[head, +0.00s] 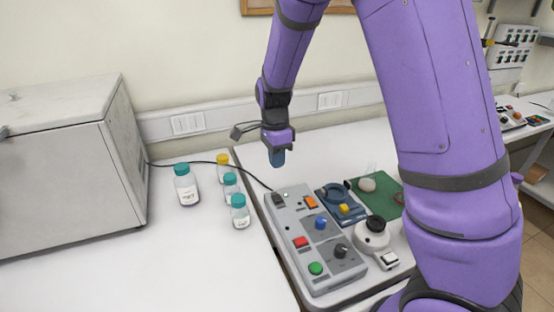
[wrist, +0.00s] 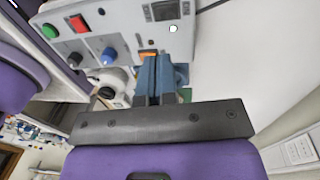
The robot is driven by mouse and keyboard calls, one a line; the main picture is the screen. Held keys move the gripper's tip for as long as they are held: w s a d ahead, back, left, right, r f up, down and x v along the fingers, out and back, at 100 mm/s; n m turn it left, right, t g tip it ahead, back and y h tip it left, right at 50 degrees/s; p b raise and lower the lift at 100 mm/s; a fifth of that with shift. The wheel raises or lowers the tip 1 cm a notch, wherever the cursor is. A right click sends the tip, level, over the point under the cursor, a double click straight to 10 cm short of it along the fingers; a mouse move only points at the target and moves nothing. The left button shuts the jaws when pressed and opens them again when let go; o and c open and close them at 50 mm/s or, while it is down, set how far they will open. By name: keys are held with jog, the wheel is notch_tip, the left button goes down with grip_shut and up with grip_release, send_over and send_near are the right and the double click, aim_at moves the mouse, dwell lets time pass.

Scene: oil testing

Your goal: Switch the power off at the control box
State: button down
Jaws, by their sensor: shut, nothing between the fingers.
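The grey control box (head: 290,222) lies on the bench in the head view. Its top carries a red button (head: 300,242), a green button (head: 316,268), a blue knob (head: 320,222), a dark knob (head: 340,251) and an orange switch (head: 311,202). My gripper (head: 277,163) is above the box's far end, apart from it, with blue fingers shut and empty. In the wrist view the shut fingers (wrist: 153,62) point toward the panel and partly cover the orange switch (wrist: 147,53). The red button (wrist: 77,23) and blue knob (wrist: 109,56) show to the left.
Several capped bottles (head: 186,185) stand left of the box. A large grey cabinet (head: 55,170) is at far left. A blue device (head: 333,190), a white round device (head: 371,236) and a green mat (head: 385,203) lie to the right. A black cable (head: 185,162) runs behind the bottles.

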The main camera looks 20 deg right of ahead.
aim_at(279, 199)
jog(key=f, duration=0.3)
jog(key=s+f, duration=0.1)
jog(key=f, duration=0.6)
jog(key=shift+s+f, duration=0.15)
jog(key=shift+f, duration=0.2)
